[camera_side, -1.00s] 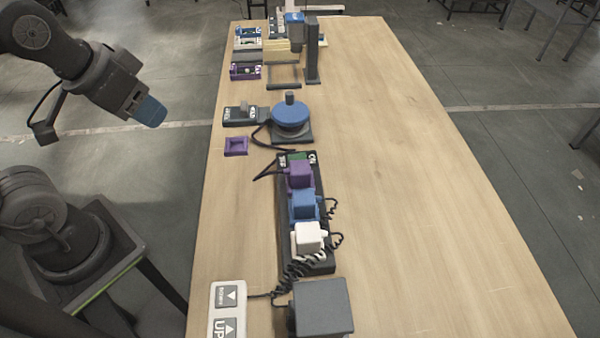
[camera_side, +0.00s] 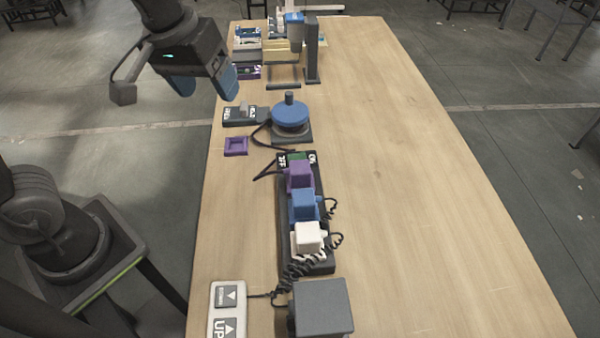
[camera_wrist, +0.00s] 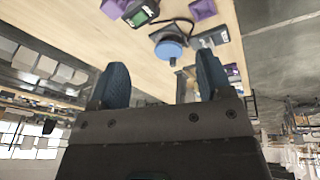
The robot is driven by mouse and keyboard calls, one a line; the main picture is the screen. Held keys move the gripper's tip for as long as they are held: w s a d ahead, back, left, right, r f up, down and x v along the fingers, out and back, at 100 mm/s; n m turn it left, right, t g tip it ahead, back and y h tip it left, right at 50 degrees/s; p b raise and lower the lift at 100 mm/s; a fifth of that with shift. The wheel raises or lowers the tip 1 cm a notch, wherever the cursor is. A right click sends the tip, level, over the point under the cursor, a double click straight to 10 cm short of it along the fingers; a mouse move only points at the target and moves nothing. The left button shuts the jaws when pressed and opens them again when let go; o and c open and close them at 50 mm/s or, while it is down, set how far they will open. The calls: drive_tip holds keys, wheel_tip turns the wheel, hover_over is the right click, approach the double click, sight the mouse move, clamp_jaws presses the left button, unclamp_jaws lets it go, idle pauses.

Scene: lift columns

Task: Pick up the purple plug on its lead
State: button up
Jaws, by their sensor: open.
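The purple plug (camera_side: 299,175) sits upright at the far end of a black power strip (camera_side: 318,265), in line with a blue plug (camera_side: 303,205) and a white plug (camera_side: 308,237). A dark lead runs from its left side. In the wrist view a purple block that looks like the plug (camera_wrist: 113,8) is at the top edge, partly cut off. My gripper (camera_side: 208,92) is open and empty, with blue fingers, in the air left of the table's far half. Its fingers also show in the wrist view (camera_wrist: 163,72).
A blue round knob on a dark base (camera_side: 290,115) stands beyond the strip. A purple square tray (camera_side: 236,146) and a grey switch block (camera_side: 243,115) lie left of it. A grey box (camera_side: 322,308) and an up/down control (camera_side: 228,310) are nearest. The table's right side is clear.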

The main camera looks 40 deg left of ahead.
drive_tip(key=w+d+f+n+g, duration=0.2)
drive_tip(key=w+d, duration=0.3)
drive_tip(key=n+g, duration=0.1)
drive_tip(key=n, duration=0.2)
hover_over(300, 166)
wheel_tip(300, 166, down, 5)
drive_tip(key=shift+y, duration=0.3)
drive_tip(key=f, duration=0.8)
drive_tip(key=shift+s+a, duration=0.15)
drive_tip(key=shift+s, duration=0.05)
drive_tip(key=shift+w+d+f, duration=0.1)
drive_tip(key=shift+f, duration=1.2)
drive_tip(key=shift+w+d+f, duration=0.1)
drive_tip(key=shift+f, duration=1.15)
drive_tip(key=shift+c, duration=0.4)
drive_tip(key=c, duration=0.9)
drive_tip(key=shift+r, duration=0.1)
